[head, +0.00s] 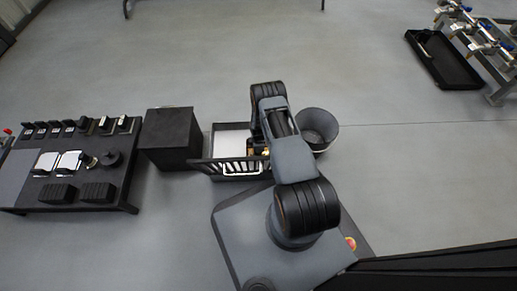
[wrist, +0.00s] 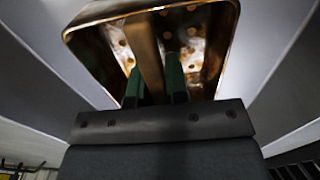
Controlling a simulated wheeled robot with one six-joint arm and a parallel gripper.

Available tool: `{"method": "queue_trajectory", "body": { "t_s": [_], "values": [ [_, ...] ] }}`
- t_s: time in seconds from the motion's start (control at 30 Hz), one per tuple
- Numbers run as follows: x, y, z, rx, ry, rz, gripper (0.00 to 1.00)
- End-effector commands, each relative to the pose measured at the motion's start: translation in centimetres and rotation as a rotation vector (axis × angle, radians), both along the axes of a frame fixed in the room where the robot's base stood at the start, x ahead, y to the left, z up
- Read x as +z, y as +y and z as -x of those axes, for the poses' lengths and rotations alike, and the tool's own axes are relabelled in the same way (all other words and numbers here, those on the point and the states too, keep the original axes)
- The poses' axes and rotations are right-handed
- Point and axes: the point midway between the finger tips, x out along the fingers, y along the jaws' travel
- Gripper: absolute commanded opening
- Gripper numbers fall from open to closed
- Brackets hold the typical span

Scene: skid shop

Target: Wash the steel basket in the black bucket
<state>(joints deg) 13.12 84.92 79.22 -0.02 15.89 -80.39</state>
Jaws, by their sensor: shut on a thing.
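The steel basket (wrist: 105,15) fills the top of the wrist view. It has a coppery, shiny look, small round holes and a rounded rim. My gripper (wrist: 155,75) has green fingers either side of an upright strip of the basket and is shut on it. In the head view my arm hides most of the gripper, and only a small golden bit (head: 265,151) shows beside it, over the white-and-black bin. The black bucket (head: 320,118), dark grey and round, stands on the floor just right of my arm. Its bottom is partly hidden.
A black bin with a white inside (head: 232,139) stands left of my arm, with a slatted black rack (head: 215,166) at its front. A black cabinet (head: 172,138) and a bench of parts (head: 120,186) stand further left. A black tray (head: 455,70) lies far right. The floor behind is clear.

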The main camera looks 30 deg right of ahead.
Motion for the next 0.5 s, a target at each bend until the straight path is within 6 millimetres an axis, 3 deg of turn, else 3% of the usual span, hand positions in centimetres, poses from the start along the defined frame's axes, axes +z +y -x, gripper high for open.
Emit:
{"method": "queue_trajectory", "body": {
  "t_s": [0.5],
  "values": [
    [8.6,0.0,-0.1,0.0,-0.002,0.001,0.0]
  ]
}}
